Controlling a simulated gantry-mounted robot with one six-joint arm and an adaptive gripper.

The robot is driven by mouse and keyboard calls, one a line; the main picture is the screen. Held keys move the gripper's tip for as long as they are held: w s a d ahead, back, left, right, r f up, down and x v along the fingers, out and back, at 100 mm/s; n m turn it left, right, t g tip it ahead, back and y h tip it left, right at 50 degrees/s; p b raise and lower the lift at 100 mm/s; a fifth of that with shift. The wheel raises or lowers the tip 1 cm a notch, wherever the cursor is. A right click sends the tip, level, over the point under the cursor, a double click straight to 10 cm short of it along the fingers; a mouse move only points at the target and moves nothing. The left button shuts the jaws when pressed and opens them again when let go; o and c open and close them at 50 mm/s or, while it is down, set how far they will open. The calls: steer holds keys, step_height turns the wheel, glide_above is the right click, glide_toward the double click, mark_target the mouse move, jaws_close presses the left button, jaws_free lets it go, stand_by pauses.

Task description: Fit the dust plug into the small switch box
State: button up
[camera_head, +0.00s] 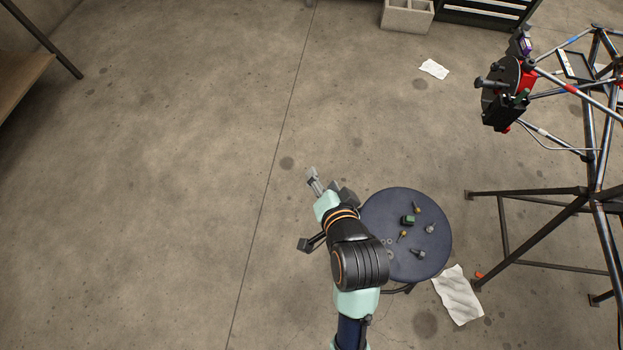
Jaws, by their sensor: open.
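My gripper (312,176) hangs over bare floor to the left of a round dark blue stool (375,222), with its fingers pointing up the picture. It is open, and I see nothing between the fingers. Several small parts lie on the stool, among them a dark green block (408,220), two orange-tipped pieces, grey fittings and rings. I cannot tell which of them, if any, is the dust plug. A cluster with a dark disc, black boxes (506,110) and red parts is mounted on the tube chassis (545,194). I cannot pick out the small switch box for certain.
My arm covers the stool's left edge. The tube frame fills the right side, with its legs on the floor. White sheets (459,295) lie near the stool and at the top (434,69). A grey concrete block (407,18) stands at the back. The left floor is clear.

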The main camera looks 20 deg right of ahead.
steer(key=shift+o, duration=0.2)
steer(key=s+a+r+n+t, duration=0.1)
steer(key=s+a+r+n, duration=0.1)
steer(key=a+r+n, duration=0.7)
steer(key=shift+s+a+r+n+y, duration=0.2)
steer(key=shift+a+n+y, duration=0.2)
steer(key=shift+a+n, duration=0.55)
steer(key=shift+o, duration=0.3)
steer(key=shift+a+m, duration=0.2)
steer(key=shift+m, duration=0.05)
